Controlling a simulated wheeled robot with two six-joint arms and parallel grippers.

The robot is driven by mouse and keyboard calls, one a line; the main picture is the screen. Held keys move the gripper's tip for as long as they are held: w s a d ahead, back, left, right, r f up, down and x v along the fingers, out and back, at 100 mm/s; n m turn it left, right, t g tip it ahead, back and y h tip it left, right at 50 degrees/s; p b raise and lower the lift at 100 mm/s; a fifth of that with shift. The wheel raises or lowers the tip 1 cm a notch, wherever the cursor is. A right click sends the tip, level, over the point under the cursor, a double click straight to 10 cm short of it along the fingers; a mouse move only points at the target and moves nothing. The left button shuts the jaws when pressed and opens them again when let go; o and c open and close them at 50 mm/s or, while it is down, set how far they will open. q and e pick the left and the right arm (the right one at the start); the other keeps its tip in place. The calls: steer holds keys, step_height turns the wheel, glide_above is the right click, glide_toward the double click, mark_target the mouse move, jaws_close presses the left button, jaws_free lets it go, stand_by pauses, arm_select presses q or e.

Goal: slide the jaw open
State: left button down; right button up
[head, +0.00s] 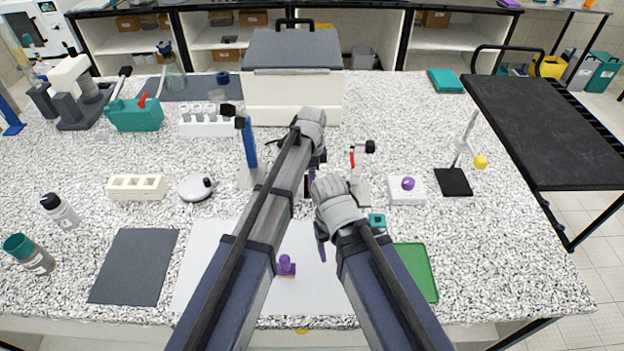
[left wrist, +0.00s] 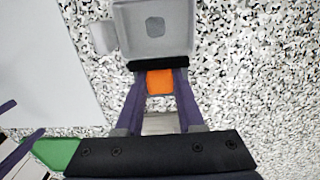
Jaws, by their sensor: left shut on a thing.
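In the left wrist view my left gripper (left wrist: 158,78) has its purple fingers shut on an orange block (left wrist: 160,84). The block meets a black bar (left wrist: 158,65) on the near side of a grey housing (left wrist: 155,25). Which part is the jaw, and whether it stands open, I cannot tell. In the head view my arms hide most of this spot. My right gripper (head: 321,242) points down over the white sheet, mostly behind its own wrist; its finger opening is unclear.
A blue post (head: 248,145) stands left of my arms and a red-levered device (head: 356,178) right of them. A white scale (head: 406,188) with a purple ball is farther right. A purple-knobbed stamp (head: 286,267) and a green tray (head: 415,270) are near the front.

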arm_select(q)
steer(key=shift+d, duration=1.65)
steer(key=c, duration=0.5)
jaws_free()
steer(key=shift+r, duration=0.15)
arm_select(e)
steer(key=shift+r, duration=0.15)
arm_select(q)
step_height(320, 180, up, 8)
steer(key=p, duration=0.7)
steer(key=shift+f+p, duration=0.25)
steer(key=shift+p, duration=0.15)
arm_select(e)
step_height(320, 180, up, 8)
steer(key=shift+f, duration=0.25)
